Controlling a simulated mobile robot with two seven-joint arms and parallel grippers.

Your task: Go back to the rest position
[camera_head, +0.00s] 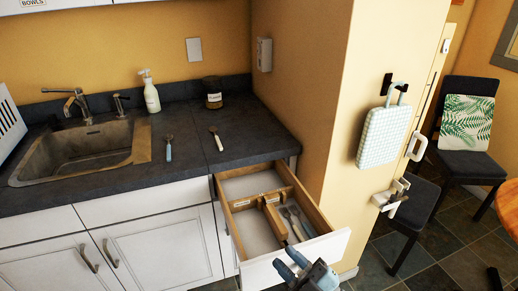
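My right gripper (291,263) is at the bottom centre, just in front of the pulled-out drawer's white front (325,249). Its two blue-grey fingers look apart, and I see nothing between them. The drawer's handle is out of sight, and I cannot tell whether the gripper touches the drawer. My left gripper is not in view.
The open drawer (247,186) holds a wooden divider and some utensils. On the dark counter (190,134) are two utensils, a soap bottle (151,96), a dark jar (213,98) and a sink (88,147). A wall (345,130) and chairs (466,130) stand right.

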